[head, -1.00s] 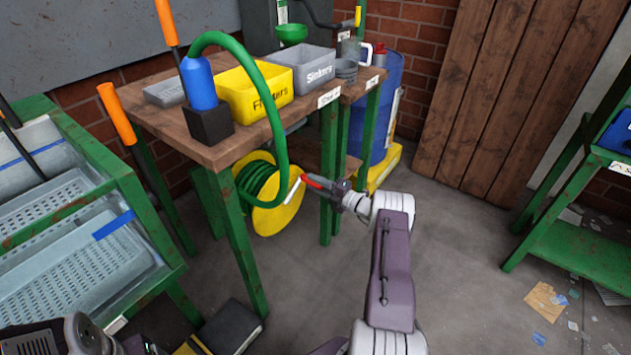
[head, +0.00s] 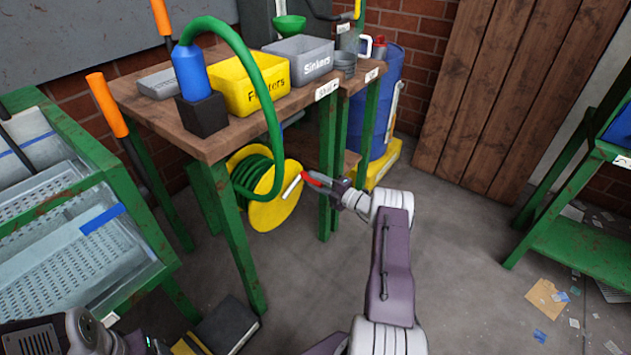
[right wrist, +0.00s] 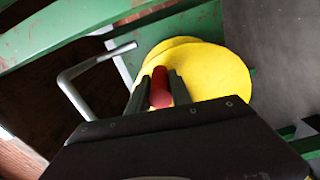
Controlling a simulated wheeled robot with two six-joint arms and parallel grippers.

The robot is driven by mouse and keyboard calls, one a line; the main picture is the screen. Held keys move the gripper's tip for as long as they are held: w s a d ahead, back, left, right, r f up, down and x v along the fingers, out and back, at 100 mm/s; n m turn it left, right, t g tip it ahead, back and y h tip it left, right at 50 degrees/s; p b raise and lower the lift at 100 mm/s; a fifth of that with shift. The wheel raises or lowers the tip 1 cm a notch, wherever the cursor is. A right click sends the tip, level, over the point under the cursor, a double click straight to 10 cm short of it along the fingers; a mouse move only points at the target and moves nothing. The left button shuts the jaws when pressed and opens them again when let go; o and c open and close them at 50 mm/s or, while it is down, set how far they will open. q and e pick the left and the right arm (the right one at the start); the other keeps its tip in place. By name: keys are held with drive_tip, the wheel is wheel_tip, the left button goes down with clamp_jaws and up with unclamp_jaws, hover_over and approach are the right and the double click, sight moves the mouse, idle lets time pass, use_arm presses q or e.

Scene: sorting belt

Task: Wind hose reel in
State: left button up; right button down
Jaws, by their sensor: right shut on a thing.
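The yellow hose reel (head: 272,214) sits low beneath the wooden workbench, with green hose (head: 251,176) wound on it. My right gripper (head: 318,180) is at the right side of the reel, shut on the red crank grip (head: 312,178). A pale metal crank rod (head: 292,187) runs from the grip towards the reel. In the right wrist view the red grip (right wrist: 160,86) is between the fingers, with the yellow reel (right wrist: 215,75) behind it. My left gripper is not visible.
The workbench's green leg (head: 236,240) stands left of the reel and another (head: 326,180) stands beside my gripper.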

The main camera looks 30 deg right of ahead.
drive_tip(key=c, duration=1.2)
unclamp_jaws()
drive_tip(key=shift+f, duration=0.15)
drive_tip(key=shift+o, duration=0.2)
drive_tip(key=shift+s, duration=0.1)
drive_tip(key=p+v, duration=0.4)
drive_tip(key=v, duration=0.5)
